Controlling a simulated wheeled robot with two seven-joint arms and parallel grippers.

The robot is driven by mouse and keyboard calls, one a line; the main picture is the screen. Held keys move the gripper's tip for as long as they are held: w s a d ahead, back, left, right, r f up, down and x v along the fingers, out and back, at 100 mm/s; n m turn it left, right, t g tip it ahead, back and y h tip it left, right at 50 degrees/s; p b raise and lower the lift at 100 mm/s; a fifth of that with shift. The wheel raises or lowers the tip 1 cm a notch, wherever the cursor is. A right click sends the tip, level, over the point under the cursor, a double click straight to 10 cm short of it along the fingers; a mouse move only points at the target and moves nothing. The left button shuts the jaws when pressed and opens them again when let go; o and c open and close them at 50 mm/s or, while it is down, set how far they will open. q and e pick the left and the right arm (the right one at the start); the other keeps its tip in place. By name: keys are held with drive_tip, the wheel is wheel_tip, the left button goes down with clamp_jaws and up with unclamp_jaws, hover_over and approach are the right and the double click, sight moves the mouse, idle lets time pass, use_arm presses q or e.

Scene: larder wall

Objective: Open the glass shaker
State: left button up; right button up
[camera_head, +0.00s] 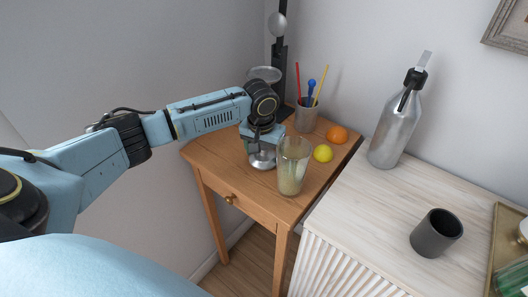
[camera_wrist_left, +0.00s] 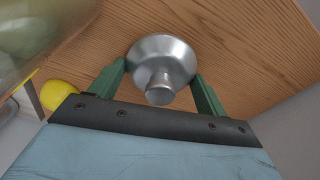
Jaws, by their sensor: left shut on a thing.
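The glass shaker (camera_head: 293,168) stands upright on the wooden side table, a clear tumbler with a pale greenish content low inside; its top looks uncovered. My left gripper (camera_head: 262,146) is just left of it, pointing down, shut on a silvery metal lid (camera_head: 262,160). In the left wrist view the lid (camera_wrist_left: 163,58), a dome with a short round neck, sits between the green fingers. The lid is at or just above the tabletop; I cannot tell if it touches. A blurred part of the glass (camera_wrist_left: 28,28) fills that view's upper left. My right gripper is not in view.
A yellow lemon (camera_head: 323,153) and an orange (camera_head: 337,134) lie behind the glass. A holder with coloured sticks (camera_head: 306,115) stands at the table's back. On the white cabinet are a metal bottle (camera_head: 395,135), a dark cup (camera_head: 436,233) and a tray (camera_head: 497,240).

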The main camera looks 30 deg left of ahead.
use_arm(q)
drive_tip(key=shift+f, duration=0.1)
drive_tip(key=o, duration=1.1)
drive_tip(key=r, duration=0.4)
drive_tip(key=s+r+p, duration=0.1)
drive_tip(key=r, duration=0.7)
drive_tip(key=shift+s+d+r+p, duration=0.1)
drive_tip(key=shift+s+p, duration=0.1)
drive_tip(key=shift+p, duration=0.1)
drive_tip(key=shift+r, duration=0.1)
